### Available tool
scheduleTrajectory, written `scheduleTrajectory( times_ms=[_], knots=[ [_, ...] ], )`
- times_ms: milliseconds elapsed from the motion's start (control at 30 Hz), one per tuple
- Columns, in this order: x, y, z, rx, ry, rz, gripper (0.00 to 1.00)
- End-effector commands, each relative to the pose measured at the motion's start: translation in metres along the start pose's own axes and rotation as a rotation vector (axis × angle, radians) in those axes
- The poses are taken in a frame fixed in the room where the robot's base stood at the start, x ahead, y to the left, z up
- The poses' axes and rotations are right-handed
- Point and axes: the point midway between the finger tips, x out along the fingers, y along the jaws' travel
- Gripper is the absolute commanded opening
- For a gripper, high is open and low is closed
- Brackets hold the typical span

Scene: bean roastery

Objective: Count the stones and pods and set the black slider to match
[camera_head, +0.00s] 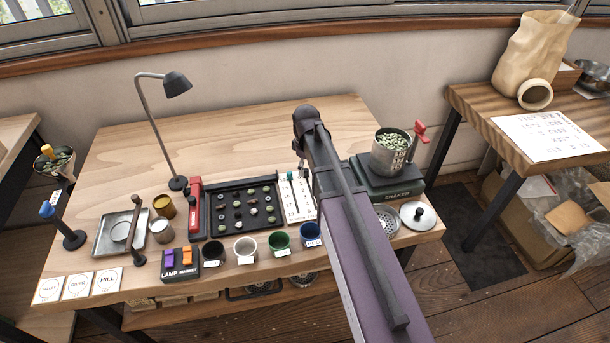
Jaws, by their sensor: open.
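A black sorting tray (212,222) lies in the middle of the table, with several small green, pale and dark pieces spread on it. At this size I cannot tell stones from pods or beans. A white scale card (297,203) with printed marks stands at the tray's right side, with a teal knob (291,177) near its top. I cannot make out the black slider; my arm covers the area right of the card. My gripper (304,168) is mostly hidden by my arm, above the far end of the card. It is open, and I see nothing held.
Several small cups (245,249) stand along the front. A shaker with a green-filled metal cup (385,158) stands right. The table's back is clear.

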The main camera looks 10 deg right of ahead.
Motion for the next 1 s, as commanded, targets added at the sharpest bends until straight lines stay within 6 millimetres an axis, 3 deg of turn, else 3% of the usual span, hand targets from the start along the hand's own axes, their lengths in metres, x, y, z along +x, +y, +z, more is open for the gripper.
scheduleTrajectory(
  times_ms=[200, 700, 900, 1000],
  knots=[
    [0.0140, -0.0002, -0.0002, 0.000, 0.000, 0.000, 0.62],
    [0.0162, -0.0006, -0.0005, -0.001, 0.000, 0.000, 0.62],
    [0.0163, -0.0007, -0.0006, -0.001, 0.000, 0.000, 0.02],
    [0.0163, -0.0007, -0.0007, -0.001, 0.000, 0.000, 0.00]
  ],
)
